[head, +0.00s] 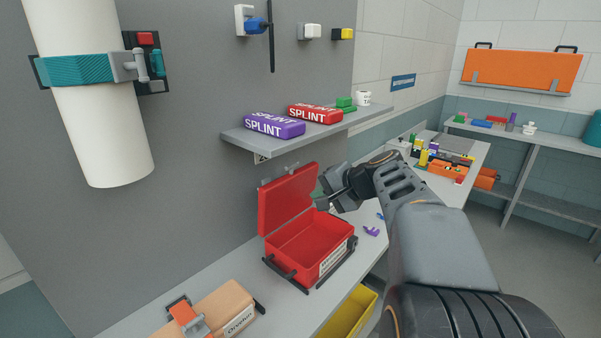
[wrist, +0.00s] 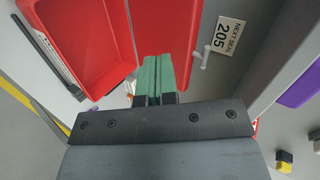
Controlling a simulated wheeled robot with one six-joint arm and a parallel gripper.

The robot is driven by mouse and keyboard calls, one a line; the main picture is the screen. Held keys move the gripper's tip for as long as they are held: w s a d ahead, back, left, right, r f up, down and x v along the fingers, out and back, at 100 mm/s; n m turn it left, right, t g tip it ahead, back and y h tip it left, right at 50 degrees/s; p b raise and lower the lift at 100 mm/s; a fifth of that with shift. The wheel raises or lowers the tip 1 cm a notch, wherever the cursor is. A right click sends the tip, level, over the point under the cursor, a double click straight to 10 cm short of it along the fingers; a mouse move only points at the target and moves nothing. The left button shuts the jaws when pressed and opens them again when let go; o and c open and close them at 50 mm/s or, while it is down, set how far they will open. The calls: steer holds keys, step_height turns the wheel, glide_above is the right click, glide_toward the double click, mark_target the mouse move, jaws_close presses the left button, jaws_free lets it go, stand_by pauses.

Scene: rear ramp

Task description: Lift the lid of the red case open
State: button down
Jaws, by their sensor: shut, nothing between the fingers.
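The red case (head: 322,248) stands on the grey counter with a white label on its front. Its lid (head: 286,199) is up, standing roughly upright at the back left and leaning towards the wall. The case's inside shows and looks empty. My gripper (head: 318,196) is at the lid's right edge, above the case. In the wrist view the green fingers (wrist: 158,75) are shut together with nothing between them, in front of the red lid (wrist: 165,40). I cannot tell whether the fingertips touch the lid. The open case body (wrist: 80,45) shows to the left.
A grey shelf (head: 236,139) with purple (head: 273,125) and red (head: 314,113) splint packs is above the case. A tan case (head: 222,308) stands at the front left, and a yellow bin (head: 349,314) is below the counter. A small purple piece (head: 371,231) lies right of the case.

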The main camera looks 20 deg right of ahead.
steer(key=w+d+r+m+t, duration=0.2)
steer(key=d+r+t, duration=0.15)
steer(key=d, duration=0.25)
steer(key=p, duration=0.3)
glide_toward(293, 168)
steer(key=shift+g, duration=0.25)
steer(key=x, duration=0.7)
steer(key=shift+w+d+r, duration=0.1)
steer(key=shift+w+r, duration=0.05)
steer(key=shift+r, duration=0.05)
steer(key=w, duration=0.1)
steer(key=w+a, duration=0.1)
steer(key=w, duration=0.1)
steer(key=w+a, duration=0.1)
steer(key=shift+w+r+b, duration=0.2)
steer(key=shift+w+b, duration=0.1)
steer(key=shift+b, duration=0.1)
steer(key=shift+s, duration=0.1)
